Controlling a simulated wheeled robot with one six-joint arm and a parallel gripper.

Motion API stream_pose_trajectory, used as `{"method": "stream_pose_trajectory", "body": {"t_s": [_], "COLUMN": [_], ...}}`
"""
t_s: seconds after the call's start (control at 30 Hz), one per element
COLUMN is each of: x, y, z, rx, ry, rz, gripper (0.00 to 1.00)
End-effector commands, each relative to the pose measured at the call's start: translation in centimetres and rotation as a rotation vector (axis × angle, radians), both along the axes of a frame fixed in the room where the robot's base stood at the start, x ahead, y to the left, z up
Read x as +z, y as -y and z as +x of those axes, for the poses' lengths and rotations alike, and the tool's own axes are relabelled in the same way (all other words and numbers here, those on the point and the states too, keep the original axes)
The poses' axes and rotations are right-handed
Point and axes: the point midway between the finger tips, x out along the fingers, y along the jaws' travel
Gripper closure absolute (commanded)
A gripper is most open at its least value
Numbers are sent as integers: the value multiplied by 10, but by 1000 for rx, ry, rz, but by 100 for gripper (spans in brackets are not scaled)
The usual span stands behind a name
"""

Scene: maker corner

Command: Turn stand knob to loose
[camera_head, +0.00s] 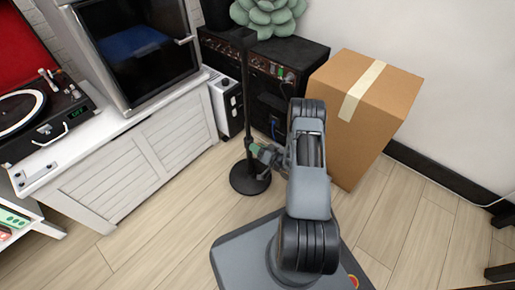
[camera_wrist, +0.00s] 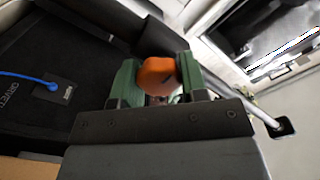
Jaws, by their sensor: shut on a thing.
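A black stand (camera_head: 246,110) with a round base (camera_head: 250,181) stands upright on the floor in front of the amplifier in the head view. Its orange knob (camera_wrist: 157,74) shows in the wrist view, between the green fingers of my gripper (camera_wrist: 158,80). My gripper (camera_head: 258,150) is shut on the knob, low on the pole in the head view. The knob itself is hidden in the head view. A small dark mark shows on the knob, but I cannot tell what it says or how far the knob is turned.
A black amplifier (camera_head: 262,70) with a green plant (camera_head: 268,17) stands behind the stand. A cardboard box (camera_head: 345,125) is close to the right of my arm. A white cabinet (camera_head: 130,165) is at left. Wooden floor (camera_head: 185,235) is clear in front.

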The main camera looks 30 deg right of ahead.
Motion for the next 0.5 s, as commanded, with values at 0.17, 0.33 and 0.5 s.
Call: {"method": "stream_pose_trajectory", "body": {"t_s": [0.17,0.33,0.5], "x": [-1,-1,-1], "y": [1,0,0], "z": [0,0,0], "rx": [-4,-3,-3], "ry": [68,135,200], "rz": [-151,-298,-441], "gripper": [84,84,84]}}
